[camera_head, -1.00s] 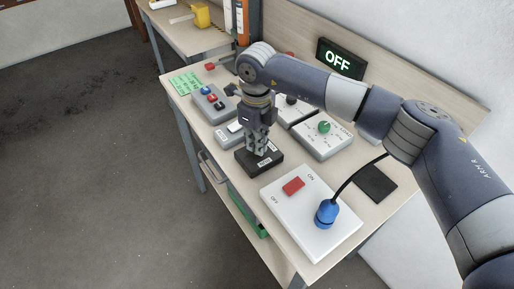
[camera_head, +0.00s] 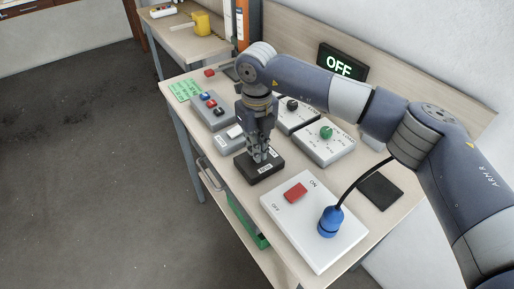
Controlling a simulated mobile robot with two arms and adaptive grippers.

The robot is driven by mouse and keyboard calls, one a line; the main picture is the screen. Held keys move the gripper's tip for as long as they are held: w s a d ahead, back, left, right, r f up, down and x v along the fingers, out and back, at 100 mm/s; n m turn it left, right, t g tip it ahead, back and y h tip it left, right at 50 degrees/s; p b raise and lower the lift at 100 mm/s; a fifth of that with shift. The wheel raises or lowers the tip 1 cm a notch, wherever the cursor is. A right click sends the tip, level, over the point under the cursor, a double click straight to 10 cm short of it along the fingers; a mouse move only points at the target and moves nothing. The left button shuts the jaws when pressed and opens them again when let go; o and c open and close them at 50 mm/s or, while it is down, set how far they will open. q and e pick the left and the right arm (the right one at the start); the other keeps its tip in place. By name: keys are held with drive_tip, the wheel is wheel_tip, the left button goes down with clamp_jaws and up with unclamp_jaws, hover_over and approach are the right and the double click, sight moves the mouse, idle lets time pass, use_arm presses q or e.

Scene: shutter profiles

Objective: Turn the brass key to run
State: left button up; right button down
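A small black box (camera_head: 266,172) with white labels lies on the workbench under my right gripper. My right gripper (camera_head: 260,157) points straight down with its fingertips at the top of this box. The brass key cannot be made out; the fingers cover the middle of the box top. Whether the fingers are open or closed on something is too small to tell. My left gripper is not in view. A display (camera_head: 342,61) at the back of the bench reads OFF.
Around the black box stand a white panel (camera_head: 284,226) with a red switch (camera_head: 295,192) and blue plug (camera_head: 329,221), a box with a green knob (camera_head: 326,132), and a grey button box (camera_head: 212,109). A dark pad (camera_head: 380,191) lies at right.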

drive_tip(key=shift+w+r, duration=0.1)
drive_tip(key=shift+r, duration=0.05)
drive_tip(key=c, duration=1.8)
unclamp_jaws()
wheel_tip(320, 180, up, 12)
drive_tip(key=shift+f, duration=0.1)
